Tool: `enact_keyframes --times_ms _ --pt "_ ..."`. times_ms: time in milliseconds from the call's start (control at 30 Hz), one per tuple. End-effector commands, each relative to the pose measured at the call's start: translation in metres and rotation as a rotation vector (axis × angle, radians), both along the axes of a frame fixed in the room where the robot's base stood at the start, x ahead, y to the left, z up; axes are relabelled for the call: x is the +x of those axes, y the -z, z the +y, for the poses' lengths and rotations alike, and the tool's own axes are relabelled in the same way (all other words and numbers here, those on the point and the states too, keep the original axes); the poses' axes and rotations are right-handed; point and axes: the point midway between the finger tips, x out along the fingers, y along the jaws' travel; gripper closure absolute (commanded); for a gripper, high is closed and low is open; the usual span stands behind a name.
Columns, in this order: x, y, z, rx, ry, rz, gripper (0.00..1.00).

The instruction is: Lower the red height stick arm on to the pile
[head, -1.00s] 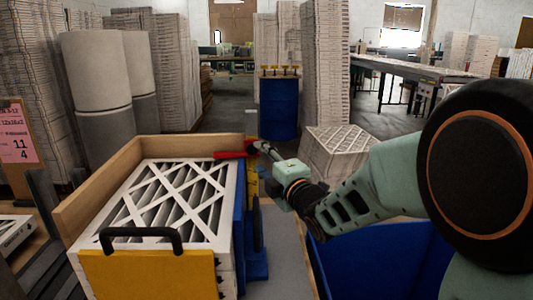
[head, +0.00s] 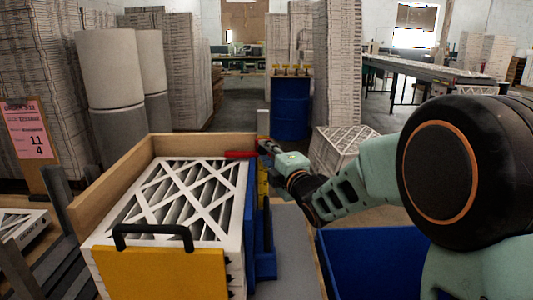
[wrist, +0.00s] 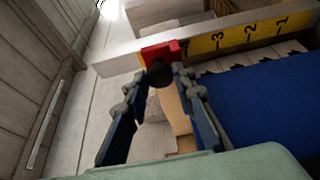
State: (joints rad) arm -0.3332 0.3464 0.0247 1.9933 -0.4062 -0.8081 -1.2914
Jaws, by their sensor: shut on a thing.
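The red height stick arm (head: 240,154) reaches left from the upright stick over the far end of the filter pile (head: 185,200). Its red block (wrist: 160,50) with a dark round knob (wrist: 159,74) shows in the wrist view beside a yellow numbered scale (wrist: 250,36). My gripper (head: 265,147) is at the arm's right end. In the wrist view my gripper (wrist: 160,78) has its two fingers shut on the knob of the red arm. The red arm looks close to the pile's top; I cannot tell whether it touches.
A wooden box wall (head: 105,180) borders the pile on the left and back. A yellow board with a black handle (head: 165,272) stands in front. A blue bin (head: 365,255) lies below my arm. A blue drum (head: 290,107) stands behind.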

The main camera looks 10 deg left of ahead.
Motion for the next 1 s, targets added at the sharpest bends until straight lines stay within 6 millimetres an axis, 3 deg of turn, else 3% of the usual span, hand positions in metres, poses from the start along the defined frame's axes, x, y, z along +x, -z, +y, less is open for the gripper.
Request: enact_keyframes --times_ms 1000 --pt "0.000 0.007 0.000 0.001 0.000 0.001 1.00"
